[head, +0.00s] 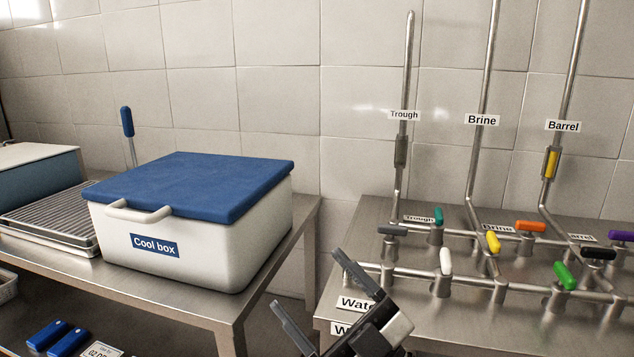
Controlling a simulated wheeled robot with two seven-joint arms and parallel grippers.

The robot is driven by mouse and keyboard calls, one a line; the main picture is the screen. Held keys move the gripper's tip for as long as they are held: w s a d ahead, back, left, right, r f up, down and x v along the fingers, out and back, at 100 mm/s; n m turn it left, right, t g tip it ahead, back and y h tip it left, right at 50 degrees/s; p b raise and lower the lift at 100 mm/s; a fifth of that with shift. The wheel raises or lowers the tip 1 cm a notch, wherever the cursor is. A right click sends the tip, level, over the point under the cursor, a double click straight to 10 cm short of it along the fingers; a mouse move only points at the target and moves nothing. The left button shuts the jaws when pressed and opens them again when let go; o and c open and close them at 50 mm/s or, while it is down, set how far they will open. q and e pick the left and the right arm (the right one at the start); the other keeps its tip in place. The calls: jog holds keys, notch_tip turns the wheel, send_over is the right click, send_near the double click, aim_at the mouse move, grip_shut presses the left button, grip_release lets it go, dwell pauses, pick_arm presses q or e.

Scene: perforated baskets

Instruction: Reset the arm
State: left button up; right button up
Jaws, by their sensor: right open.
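My right gripper (322,300) shows at the bottom middle of the head view. Its two dark fingers are apart with nothing between them, pointing up and to the left. It is in front of the left edge of the pipe table and partly covers the "Wat..." labels. The rest of the right arm is cut off by the bottom edge. My left gripper is not in the view.
A white cool box (190,240) with a blue lid stands on the left steel table (190,302). The right steel table (480,325) bears pipes with several coloured valve handles, such as a white one (446,262). A gap separates the tables.

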jog(key=s+d+f+m+t+h+p, duration=0.1)
jog(key=s+d+f+m+h, duration=0.1)
jog(key=d+f+m+h, duration=0.55)
jog(key=s+d+f+m+h+p, duration=0.1)
jog(key=d+f+m+h, duration=0.1)
jog(key=f+m+h, duration=0.6)
jog(key=s+d+f+g, duration=0.2)
jog(key=s+f, duration=0.3)
jog(key=f, duration=0.1)
jog(key=s+d+f+n+g, duration=0.1)
jog(key=s+d+f+g, duration=0.1)
jog(key=s+f, duration=0.3)
jog(key=shift+s+f+g, duration=0.25)
jog(key=shift+f+g, duration=0.35)
jog(key=shift+g, duration=0.2)
jog(key=shift+n, duration=0.25)
